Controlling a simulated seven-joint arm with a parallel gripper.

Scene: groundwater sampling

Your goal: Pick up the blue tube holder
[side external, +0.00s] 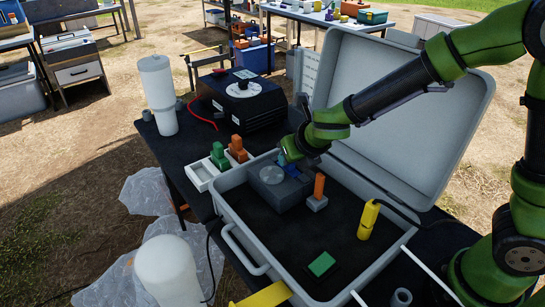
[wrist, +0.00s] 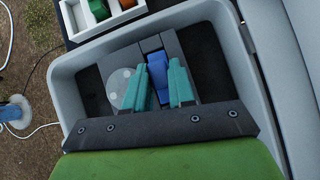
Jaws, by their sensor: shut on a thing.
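The blue tube holder (wrist: 158,72) is between the two teal fingers of my gripper (wrist: 160,88) in the wrist view. My gripper is shut on it. In the side external view my gripper (side external: 289,158) points down over the grey block (side external: 284,194) inside the open case, and only a little blue shows at its tips. The holder is at or just above the block; whether it still touches the block cannot be told. My fingers hide part of the holder.
The open grey case (side external: 240,212) holds an orange tube holder (side external: 319,186), a yellow device (side external: 368,219) and a green-topped block (side external: 322,264). A white tray (side external: 201,173) with green and orange holders stands left of it. The raised lid (side external: 400,100) stands behind. Bare case floor lies in front.

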